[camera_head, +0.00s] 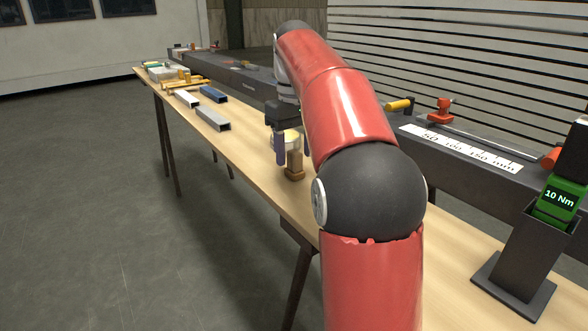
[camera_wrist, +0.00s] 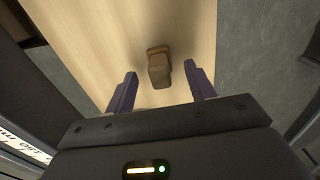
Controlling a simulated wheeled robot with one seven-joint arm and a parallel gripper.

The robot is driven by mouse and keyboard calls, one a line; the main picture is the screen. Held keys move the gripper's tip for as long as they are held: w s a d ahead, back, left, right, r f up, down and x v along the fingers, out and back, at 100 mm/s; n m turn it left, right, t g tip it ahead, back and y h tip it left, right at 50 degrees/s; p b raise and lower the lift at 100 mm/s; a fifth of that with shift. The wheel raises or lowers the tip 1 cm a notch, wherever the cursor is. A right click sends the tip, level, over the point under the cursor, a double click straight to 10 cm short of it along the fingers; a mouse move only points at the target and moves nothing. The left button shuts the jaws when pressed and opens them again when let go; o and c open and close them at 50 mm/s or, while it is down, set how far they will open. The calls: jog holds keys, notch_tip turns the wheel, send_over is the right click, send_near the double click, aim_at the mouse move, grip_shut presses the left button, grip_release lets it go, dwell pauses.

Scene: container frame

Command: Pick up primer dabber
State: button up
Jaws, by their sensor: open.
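A small brown upright piece with a wider foot, which looks like the primer dabber (camera_head: 295,172), stands on the wooden table under my gripper (camera_head: 293,156). In the wrist view the brown piece (camera_wrist: 158,68) shows between and beyond the two dark purple fingers of my gripper (camera_wrist: 160,70). The fingers are apart, with nothing held between them. A pale round thing (camera_head: 291,137) shows between the fingers in the head view. I cannot tell whether it is part of the brown piece.
The long wooden table (camera_head: 245,150) has a dark beam (camera_head: 235,77) along its back. A grey channel piece (camera_head: 212,118), a blue one (camera_head: 214,94) and a white one (camera_head: 187,98) lie to the left. A dark holder with a green display (camera_head: 558,200) stands at right.

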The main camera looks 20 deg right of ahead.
aim_at(295, 151)
notch_tip(295, 151, down, 4)
jog(key=shift+r+b, duration=0.25)
jog(key=shift+b, duration=0.1)
jog(key=shift+c, duration=0.2)
jog(key=c, duration=1)
jog(key=shift+r, duration=0.1)
notch_tip(295, 151, up, 10)
jog(key=p, duration=0.3)
jog(key=shift+p, duration=0.4)
